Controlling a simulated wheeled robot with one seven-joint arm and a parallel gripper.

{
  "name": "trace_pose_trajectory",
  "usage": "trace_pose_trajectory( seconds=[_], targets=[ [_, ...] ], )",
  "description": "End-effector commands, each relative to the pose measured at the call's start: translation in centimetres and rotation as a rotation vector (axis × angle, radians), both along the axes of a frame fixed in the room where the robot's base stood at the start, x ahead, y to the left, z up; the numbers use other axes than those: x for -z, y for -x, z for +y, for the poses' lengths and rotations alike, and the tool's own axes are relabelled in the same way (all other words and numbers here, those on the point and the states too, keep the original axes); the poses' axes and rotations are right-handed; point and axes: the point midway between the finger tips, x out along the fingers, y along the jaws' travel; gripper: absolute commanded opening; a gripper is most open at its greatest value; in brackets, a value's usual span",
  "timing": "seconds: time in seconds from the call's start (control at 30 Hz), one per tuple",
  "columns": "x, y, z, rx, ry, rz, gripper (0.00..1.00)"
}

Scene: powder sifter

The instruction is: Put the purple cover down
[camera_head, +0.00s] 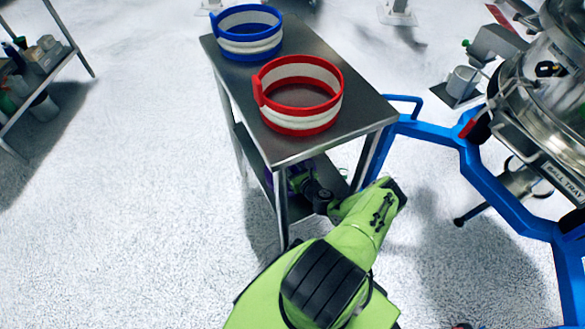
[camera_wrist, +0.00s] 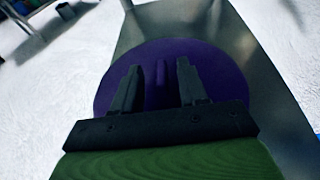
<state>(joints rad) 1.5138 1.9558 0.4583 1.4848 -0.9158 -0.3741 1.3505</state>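The purple cover (camera_wrist: 222,70) is a round disc with a raised purple handle (camera_wrist: 160,80) at its middle, and it appears to lie on the steel lower shelf (camera_wrist: 160,22) of the table. In the head view only a little purple shows under the table top; the top and my arm hide the rest. My gripper (camera_wrist: 160,68) is open over the cover. Its two dark fingers stand on either side of the handle, with a visible gap on each side. In the head view my wrist reaches under the table top.
On the steel table top (camera_head: 350,108) stand a red-and-white ring (camera_head: 300,122) and a blue-and-white ring (camera_head: 247,48). A blue frame (camera_head: 500,205) with a steel machine (camera_head: 550,110) stands to the right. A shelf rack (camera_head: 30,85) is at far left. Open floor lies left of the table.

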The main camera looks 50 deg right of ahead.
Motion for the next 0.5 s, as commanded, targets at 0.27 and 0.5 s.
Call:
trace_pose_trajectory(
  seconds=[0.27,0.5],
  targets=[
    [-0.2,0.0,0.0,0.0,0.0,0.0,0.42],
    [-2.0,4.5,1.3,0.005,-0.006,0.001,0.42]
  ],
)
